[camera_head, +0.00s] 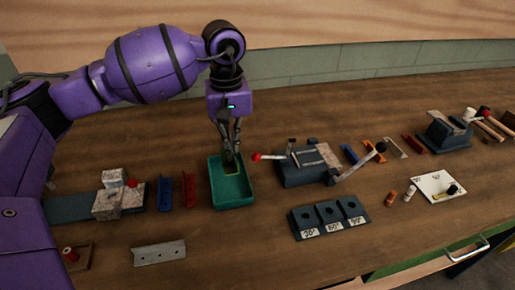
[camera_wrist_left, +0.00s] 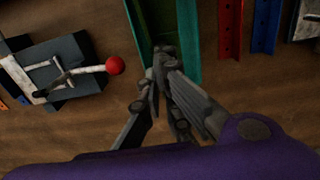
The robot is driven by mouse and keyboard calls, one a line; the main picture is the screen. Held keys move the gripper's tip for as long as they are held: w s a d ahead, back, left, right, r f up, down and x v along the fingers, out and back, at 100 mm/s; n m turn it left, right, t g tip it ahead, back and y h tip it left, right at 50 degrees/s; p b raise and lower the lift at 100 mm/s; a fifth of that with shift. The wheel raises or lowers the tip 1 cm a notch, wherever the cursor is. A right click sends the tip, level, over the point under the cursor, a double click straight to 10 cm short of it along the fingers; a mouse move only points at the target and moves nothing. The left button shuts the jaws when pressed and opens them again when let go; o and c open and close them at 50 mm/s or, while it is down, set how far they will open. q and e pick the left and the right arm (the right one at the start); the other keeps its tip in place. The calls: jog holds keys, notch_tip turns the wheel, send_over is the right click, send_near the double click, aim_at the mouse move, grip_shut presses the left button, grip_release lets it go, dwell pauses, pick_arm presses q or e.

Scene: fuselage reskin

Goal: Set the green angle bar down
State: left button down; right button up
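The green angle bar (camera_head: 231,163) shows dark olive green at the teal tray (camera_head: 234,192), below my left gripper's fingertips. My left gripper (camera_head: 231,148) points down over the back part of the tray. Its fingertips are close together and seem shut on the bar's upper end. In the left wrist view the fingertips (camera_wrist_left: 161,55) meet over the tray (camera_wrist_left: 188,66), and green shows beyond them. The fingers hide part of the bar, and I cannot tell whether it touches the tray floor. My right gripper is not in view.
A red bar (camera_head: 189,189) and a blue bar (camera_head: 165,194) lie left of the tray. A vise-like fixture with a red-knobbed lever (camera_head: 257,157) stands close on the right. A dark three-slot block (camera_head: 329,217) and a grey angle bar (camera_head: 159,253) lie nearer the front. Bare wood lies between.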

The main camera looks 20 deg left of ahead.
pick_arm(q)
send_over(234, 178)
jog(key=f, duration=0.4)
jog(key=shift+s+f, duration=0.2)
jog(key=shift+w+f, duration=0.15)
jog(key=shift+f, duration=1.9)
jog(key=shift+f, duration=0.1)
jog(key=c, duration=2.5)
grip_release()
jog(key=shift+f, duration=0.1)
jog(key=o, duration=0.5)
notch_tip(234, 178, up, 12)
jog(key=shift+r, duration=0.25)
